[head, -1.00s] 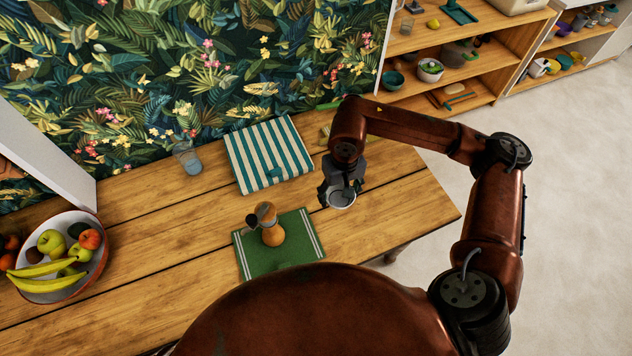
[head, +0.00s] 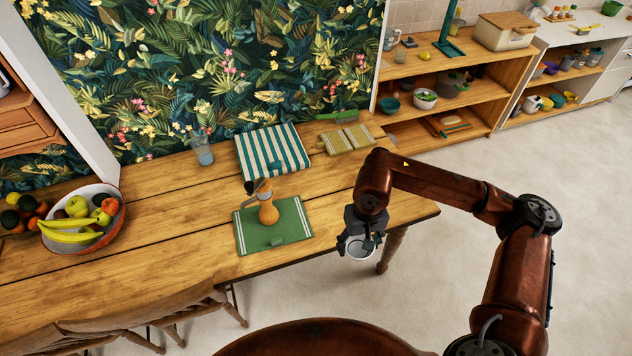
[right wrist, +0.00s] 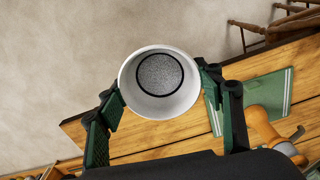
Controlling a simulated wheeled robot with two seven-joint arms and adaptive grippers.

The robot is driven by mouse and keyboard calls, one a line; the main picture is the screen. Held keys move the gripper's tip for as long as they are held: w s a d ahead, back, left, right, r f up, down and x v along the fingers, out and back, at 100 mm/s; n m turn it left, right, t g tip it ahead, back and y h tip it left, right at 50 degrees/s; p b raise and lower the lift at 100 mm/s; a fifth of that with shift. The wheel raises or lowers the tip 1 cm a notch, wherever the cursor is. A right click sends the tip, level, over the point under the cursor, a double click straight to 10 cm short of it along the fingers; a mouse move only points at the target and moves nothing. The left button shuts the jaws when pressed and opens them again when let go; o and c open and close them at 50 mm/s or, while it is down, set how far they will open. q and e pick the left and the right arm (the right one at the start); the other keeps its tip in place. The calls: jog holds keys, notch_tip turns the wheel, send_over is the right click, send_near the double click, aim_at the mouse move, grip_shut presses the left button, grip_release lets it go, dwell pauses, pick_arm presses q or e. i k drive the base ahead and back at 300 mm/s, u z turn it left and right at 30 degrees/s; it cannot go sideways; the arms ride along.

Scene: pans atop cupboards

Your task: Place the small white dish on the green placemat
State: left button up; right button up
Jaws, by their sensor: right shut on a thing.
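The small white dish (head: 360,250) is held by my right gripper (head: 360,246), whose fingers close on opposite sides of its rim. In the right wrist view the round dish (right wrist: 142,98) shows a grey speckled disc inside a dark ring, between the two green-padded fingers (right wrist: 160,92). The dish hangs off the table's right front edge, with floor behind it. The green placemat (head: 247,238) lies on the table to the left of the gripper. My left gripper is not in view.
On the wooden table (head: 165,215) are a striped cloth (head: 272,152), a yellow-green mat (head: 346,140), a glass (head: 203,152) and a fruit bowl (head: 112,232). Chairs (head: 160,308) stand at the front.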

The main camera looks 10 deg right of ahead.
aim_at(274, 231)
jog(key=z, duration=2.05)
jog(key=i, duration=1.85)
jog(key=u, duration=3.55)
jog(key=i, duration=0.5)
jog(key=z, duration=0.05)
